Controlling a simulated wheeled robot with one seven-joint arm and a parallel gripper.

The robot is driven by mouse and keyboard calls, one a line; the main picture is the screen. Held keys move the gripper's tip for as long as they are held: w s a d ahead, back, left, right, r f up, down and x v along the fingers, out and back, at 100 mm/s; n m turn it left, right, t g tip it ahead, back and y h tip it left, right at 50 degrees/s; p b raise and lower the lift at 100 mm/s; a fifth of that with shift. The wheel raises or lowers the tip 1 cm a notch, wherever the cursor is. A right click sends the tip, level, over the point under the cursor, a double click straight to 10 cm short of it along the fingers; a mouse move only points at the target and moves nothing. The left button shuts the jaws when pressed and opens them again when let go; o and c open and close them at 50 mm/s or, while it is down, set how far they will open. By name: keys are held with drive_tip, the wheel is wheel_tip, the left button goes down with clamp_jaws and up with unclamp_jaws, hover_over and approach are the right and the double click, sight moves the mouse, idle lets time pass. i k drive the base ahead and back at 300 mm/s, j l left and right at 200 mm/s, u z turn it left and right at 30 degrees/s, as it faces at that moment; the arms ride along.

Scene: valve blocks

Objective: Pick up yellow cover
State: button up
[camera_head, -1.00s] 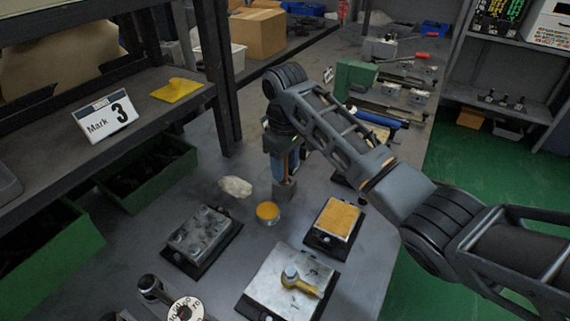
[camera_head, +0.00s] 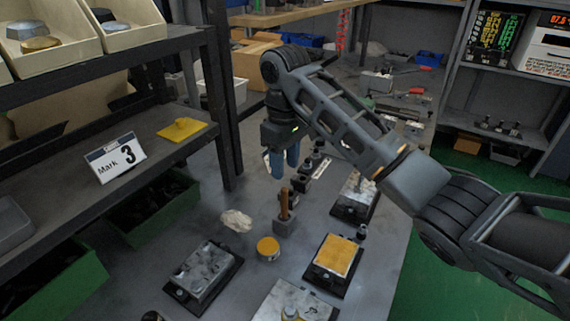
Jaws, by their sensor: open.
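A flat yellow piece with a small raised knob (camera_head: 182,129) lies on the dark shelf at left, right of the Mark 3 sign. A yellow square plate (camera_head: 337,255) lies on top of a black-based block on the table. Which of them is the yellow cover, I cannot tell for certain. My gripper (camera_head: 283,163) points down above the table with its blue fingers open and empty. It is above a grey block with an upright wooden handle (camera_head: 284,212), well right of the shelf piece and up and left of the square plate in the picture.
A round yellow-topped container (camera_head: 268,247), a whitish rag (camera_head: 236,221) and metal valve blocks (camera_head: 203,271) stand on the table. A dark shelf post (camera_head: 218,120) rises between the shelf piece and my gripper. Bins with parts (camera_head: 125,25) sit on the upper shelf.

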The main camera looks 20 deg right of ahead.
sight(183, 128)
drive_tip(key=i+l+u, duration=0.1)
drive_tip(key=l+u, duration=0.15)
drive_tip(key=u, duration=0.15)
drive_tip(key=i+l+u, duration=0.1)
drive_tip(key=l+u, duration=0.45)
drive_tip(key=u, duration=0.2)
drive_tip(key=i, duration=0.05)
